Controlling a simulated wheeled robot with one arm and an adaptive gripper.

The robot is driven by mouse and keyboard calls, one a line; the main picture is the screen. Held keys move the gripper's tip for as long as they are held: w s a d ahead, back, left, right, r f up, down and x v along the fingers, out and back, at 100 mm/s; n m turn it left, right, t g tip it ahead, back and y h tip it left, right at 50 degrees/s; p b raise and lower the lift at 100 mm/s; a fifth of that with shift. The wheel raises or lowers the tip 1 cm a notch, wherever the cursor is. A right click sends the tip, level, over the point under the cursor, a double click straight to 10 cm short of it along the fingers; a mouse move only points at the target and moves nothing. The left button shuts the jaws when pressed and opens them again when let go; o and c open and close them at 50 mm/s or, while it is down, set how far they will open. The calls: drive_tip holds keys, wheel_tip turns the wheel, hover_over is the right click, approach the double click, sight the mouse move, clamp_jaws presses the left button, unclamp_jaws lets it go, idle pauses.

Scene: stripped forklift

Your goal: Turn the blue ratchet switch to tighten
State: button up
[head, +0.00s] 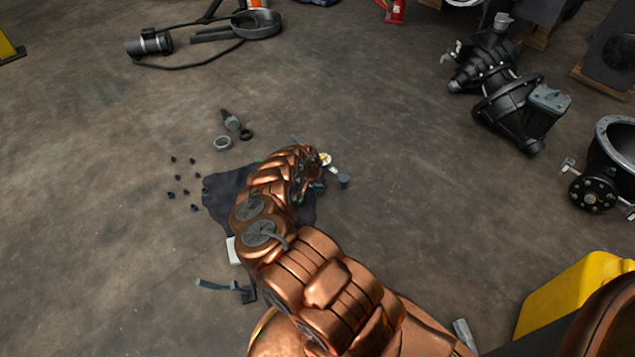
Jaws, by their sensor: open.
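My copper arm reaches over a dark cloth (222,198) on the floor. My gripper (314,178) is at the far end of the arm, open, low over the right side of the cloth. A small bluish patch (318,185) shows right beside the gripper. It is too small to tell whether it is the blue ratchet switch, and I cannot make out a switch position. My arm hides much of the cloth and whatever lies under the wrist.
Several small dark bolts (181,180) lie left of the cloth. A grey ring (222,142) and a dark ring (246,134) lie beyond it. A dark gearbox-like part (510,105) lies at the upper right. A yellow body (570,292) stands at the lower right. The left floor is mostly clear.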

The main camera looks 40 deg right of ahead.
drive_tip(key=shift+r, duration=0.1)
drive_tip(key=v, duration=1.1)
drive_tip(key=shift+r, duration=0.4)
idle(0.3)
drive_tip(key=shift+s+a, duration=0.1)
drive_tip(key=shift+a, duration=0.05)
idle(0.5)
